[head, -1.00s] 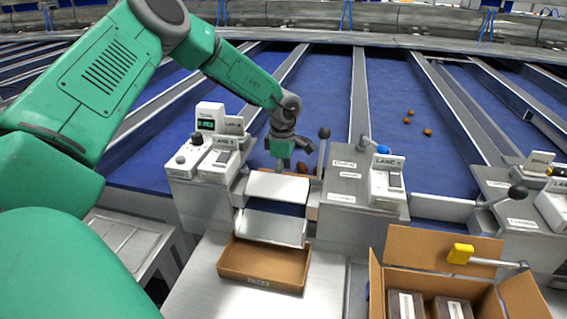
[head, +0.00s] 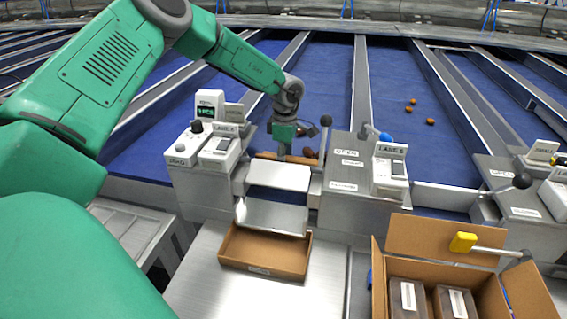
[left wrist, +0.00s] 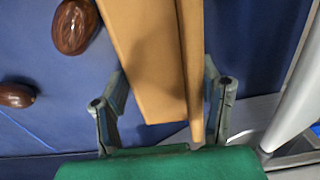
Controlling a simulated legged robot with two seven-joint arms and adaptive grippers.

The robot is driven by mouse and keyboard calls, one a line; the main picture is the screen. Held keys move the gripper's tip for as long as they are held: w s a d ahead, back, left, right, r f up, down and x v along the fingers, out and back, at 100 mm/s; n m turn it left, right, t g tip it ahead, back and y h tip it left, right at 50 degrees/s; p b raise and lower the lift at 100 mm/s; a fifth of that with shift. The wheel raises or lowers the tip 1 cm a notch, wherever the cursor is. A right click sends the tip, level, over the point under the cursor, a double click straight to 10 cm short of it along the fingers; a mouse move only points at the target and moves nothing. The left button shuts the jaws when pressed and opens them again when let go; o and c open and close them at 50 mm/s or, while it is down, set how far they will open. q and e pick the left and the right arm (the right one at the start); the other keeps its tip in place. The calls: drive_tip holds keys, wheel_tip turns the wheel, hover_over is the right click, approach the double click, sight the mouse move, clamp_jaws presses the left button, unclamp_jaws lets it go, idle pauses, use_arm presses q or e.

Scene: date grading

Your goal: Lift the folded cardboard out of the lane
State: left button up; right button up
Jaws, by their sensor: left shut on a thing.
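My left gripper (head: 284,150) is at the lower end of a blue lane, just behind a white chute. In the left wrist view its two fingers (left wrist: 163,108) stand on either side of the tan folded cardboard (left wrist: 150,50) and are shut on it. The cardboard runs up out of that picture, with a fold along its right part. My right gripper is out of view.
Two brown dates (left wrist: 75,27) lie left of the cardboard in the wrist view. Control boxes flank the chute (head: 280,176), with a black-knobbed lever (head: 326,121) close right of the gripper. An empty cardboard tray (head: 265,272) sits below. An open carton (head: 440,236) stands at right.

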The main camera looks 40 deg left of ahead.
use_arm(q)
drive_tip(key=shift+w+a+r+b, duration=0.1)
drive_tip(key=shift+w+a+b, duration=0.35)
drive_tip(key=shift+w, duration=0.25)
drive_tip(key=shift+w+a+b, duration=0.3)
drive_tip(key=shift+w+a, duration=0.15)
drive_tip(key=shift+w, duration=0.2)
drive_tip(key=shift+w+a+r+b, duration=0.15)
drive_tip(key=shift+w+a+b, duration=0.25)
drive_tip(key=shift+w, duration=0.25)
drive_tip(key=shift+w+a+r+b, duration=0.15)
drive_tip(key=shift+w+a+b, duration=0.15)
drive_tip(key=shift+w+b, duration=0.3)
drive_tip(key=shift+r, duration=0.1)
wheel_tip(320, 180, up, 20)
drive_tip(key=p, duration=1.1)
